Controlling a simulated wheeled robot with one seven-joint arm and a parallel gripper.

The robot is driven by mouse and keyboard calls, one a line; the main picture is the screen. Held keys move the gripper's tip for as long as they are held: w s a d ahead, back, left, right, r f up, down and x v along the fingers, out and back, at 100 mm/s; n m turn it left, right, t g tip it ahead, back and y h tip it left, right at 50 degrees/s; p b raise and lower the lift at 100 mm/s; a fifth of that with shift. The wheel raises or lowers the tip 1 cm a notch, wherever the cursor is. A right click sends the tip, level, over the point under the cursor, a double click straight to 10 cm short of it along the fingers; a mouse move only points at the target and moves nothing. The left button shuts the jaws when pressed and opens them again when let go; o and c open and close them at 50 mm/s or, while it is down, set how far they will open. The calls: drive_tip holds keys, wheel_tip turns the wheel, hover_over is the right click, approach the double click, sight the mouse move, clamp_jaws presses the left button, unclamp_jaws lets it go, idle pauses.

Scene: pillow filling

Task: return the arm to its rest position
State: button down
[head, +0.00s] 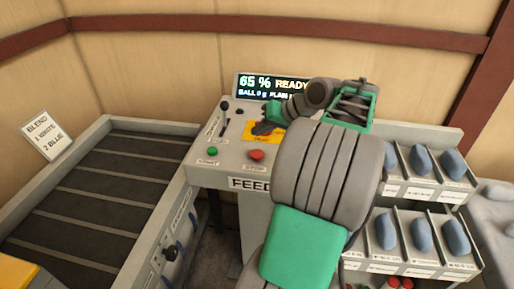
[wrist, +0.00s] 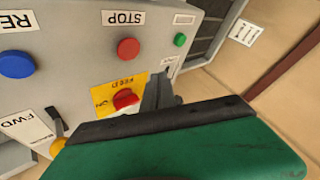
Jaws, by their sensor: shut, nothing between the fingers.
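My gripper (head: 262,128) is over the top of the control panel (head: 228,158), beside the yellow feed plate, with my arm reaching across the middle of the head view. In the wrist view my gripper's dark fingers (wrist: 160,90) are shut and empty, next to the yellow feed plate (wrist: 118,97) with its red knob (wrist: 126,100). I cannot tell whether the fingers touch the panel. My arm hides part of the panel and the right side of the plate in the head view.
A lit display (head: 270,88) reads 65 % READY. A dark slatted conveyor (head: 95,200) lies left, with a BLEND card (head: 47,136) behind it. Racks of blue-grey pieces (head: 420,232) stand right. Green (head: 212,151) and red (head: 256,155) buttons sit on the panel's front.

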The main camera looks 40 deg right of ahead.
drive_tip(key=shift+f, duration=0.1)
idle(0.5)
drive_tip(key=w+a+f+n+g, duration=0.1)
drive_tip(key=w+a, duration=0.1)
drive_tip(key=a, duration=0.6)
drive_tip(key=w+a+f+n+g, duration=0.1)
drive_tip(key=w+a+n+g, duration=0.1)
drive_tip(key=a, duration=0.7)
drive_tip(key=s+a+f+n+g+h, duration=0.2)
drive_tip(key=s+a+f, duration=0.5)
drive_tip(key=s+a, duration=0.6)
drive_tip(key=shift+s+a+n, duration=0.3)
drive_tip(key=shift+a+n, duration=0.35)
drive_tip(key=shift+n, duration=0.15)
